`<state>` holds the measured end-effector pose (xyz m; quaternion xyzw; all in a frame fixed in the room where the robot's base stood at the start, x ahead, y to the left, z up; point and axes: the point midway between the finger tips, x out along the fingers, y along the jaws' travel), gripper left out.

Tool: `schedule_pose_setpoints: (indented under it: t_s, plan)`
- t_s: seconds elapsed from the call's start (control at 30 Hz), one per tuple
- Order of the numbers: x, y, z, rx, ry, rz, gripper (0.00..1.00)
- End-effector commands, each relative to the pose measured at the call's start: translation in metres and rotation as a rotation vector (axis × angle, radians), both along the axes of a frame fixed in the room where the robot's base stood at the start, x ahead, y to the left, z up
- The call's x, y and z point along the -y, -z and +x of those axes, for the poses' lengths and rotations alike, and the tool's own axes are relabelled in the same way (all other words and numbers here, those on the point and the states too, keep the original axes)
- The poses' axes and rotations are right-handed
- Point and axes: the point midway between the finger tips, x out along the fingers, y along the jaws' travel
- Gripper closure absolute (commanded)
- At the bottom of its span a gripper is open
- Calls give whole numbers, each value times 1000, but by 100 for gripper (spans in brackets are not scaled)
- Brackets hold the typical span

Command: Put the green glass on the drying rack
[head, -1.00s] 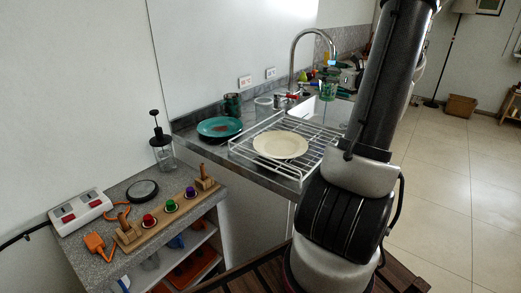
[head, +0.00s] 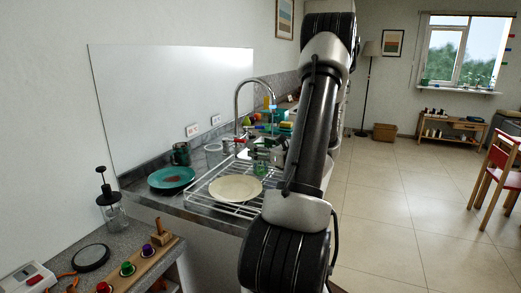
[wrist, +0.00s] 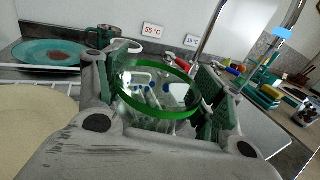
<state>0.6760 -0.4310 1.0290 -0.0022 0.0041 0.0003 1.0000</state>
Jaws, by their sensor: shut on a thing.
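The green glass (head: 260,167) is clear with a green rim. In the wrist view the glass (wrist: 158,104) sits between the two fingers of my gripper (wrist: 160,92), which is shut on it. In the head view my gripper (head: 266,152) is at the far right end of the white wire drying rack (head: 197,199), just behind the cream plate (head: 236,188) lying on that rack. I cannot tell whether the glass touches the rack. My arm hides part of the rack's right side.
A teal plate (head: 171,178) and a dark green mug (head: 181,153) stand on the counter left of the rack. A clear glass (head: 213,155) is behind it. The tall faucet (head: 238,105) rises behind my gripper. A jar with a plunger (head: 113,211) stands on the lower left counter.

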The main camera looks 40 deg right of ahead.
Motion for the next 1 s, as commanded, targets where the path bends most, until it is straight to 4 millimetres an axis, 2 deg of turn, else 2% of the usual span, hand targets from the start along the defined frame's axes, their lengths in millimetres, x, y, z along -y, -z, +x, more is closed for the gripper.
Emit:
schedule_pose_setpoints:
  t_s: [0.37, 0.4, 0.5, 0.9, 1.0]
  plan:
    - [0, 4, 0, 1, 0, -2, 80]
    - [0, 4, 0, 1, 0, -2, 25]
    - [0, 3, 0, 1, 0, -2, 10]
    - [0, -1, 0, 1, 0, -2, 10]
    - [1, 0, -13, 1, 3, -1, 10]
